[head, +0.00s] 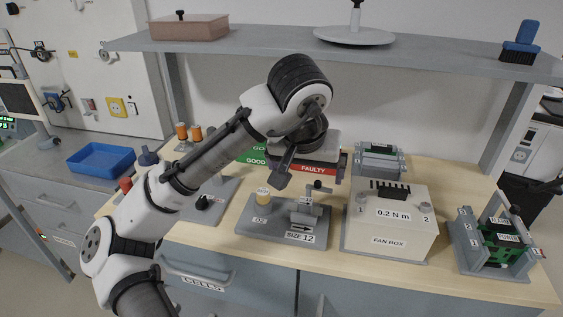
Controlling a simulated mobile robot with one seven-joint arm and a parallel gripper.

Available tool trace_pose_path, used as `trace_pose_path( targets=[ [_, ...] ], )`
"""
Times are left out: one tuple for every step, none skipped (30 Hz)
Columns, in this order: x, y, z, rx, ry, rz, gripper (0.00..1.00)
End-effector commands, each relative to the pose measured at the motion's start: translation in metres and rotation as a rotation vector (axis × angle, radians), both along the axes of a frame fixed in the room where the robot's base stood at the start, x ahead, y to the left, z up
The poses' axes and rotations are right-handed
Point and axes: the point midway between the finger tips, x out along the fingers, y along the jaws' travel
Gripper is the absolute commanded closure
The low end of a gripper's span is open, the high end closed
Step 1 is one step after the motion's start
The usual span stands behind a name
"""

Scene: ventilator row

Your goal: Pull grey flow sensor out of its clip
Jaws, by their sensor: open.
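A grey cylindrical part, which looks like the grey flow sensor (304,212), lies on a grey base plate (262,236) on the bench. A small upright grey piece stands at it, but I cannot make out the clip clearly.
A white FAN BOX (388,222) stands close on the right. A green circuit board in a grey holder (497,242) is at far right. A red FAULTY tray (300,167) is behind my gripper. A shelf (340,58) overhangs the bench. A blue tray (101,160) is at left.

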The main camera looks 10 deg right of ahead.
Motion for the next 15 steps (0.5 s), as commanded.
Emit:
trace_pose_path(
  targets=[
    [-0.001,0.002,-0.004,0.023,0.015,0.006,0.02],
    [-0.002,0.003,-0.006,0.03,0.021,0.009,0.02],
    [-0.001,0.003,-0.008,0.034,0.026,0.01,0.02],
    [-0.001,0.003,-0.011,0.035,0.027,0.01,0.02],
    [0.0,0.002,-0.013,0.034,0.027,0.01,0.02],
    [0.002,0.001,-0.018,0.033,0.026,0.009,0.02],
    [0.004,0.001,-0.022,0.032,0.027,0.009,0.02],
    [0.005,0.0,-0.026,0.032,0.028,0.009,0.02],
    [0.008,-0.001,-0.033,0.032,0.027,0.009,0.02],
    [0.01,-0.002,-0.038,0.032,0.027,0.01,0.02],
    [0.012,-0.002,-0.043,0.032,0.027,0.01,0.02],
    [0.015,-0.003,-0.051,0.031,0.026,0.01,0.02],
    [0.017,-0.004,-0.056,0.032,0.026,0.009,0.02],
    [0.019,-0.005,-0.062,0.032,0.025,0.009,0.02],
    [0.022,-0.007,-0.069,0.031,0.025,0.01,0.02]
  ],
)
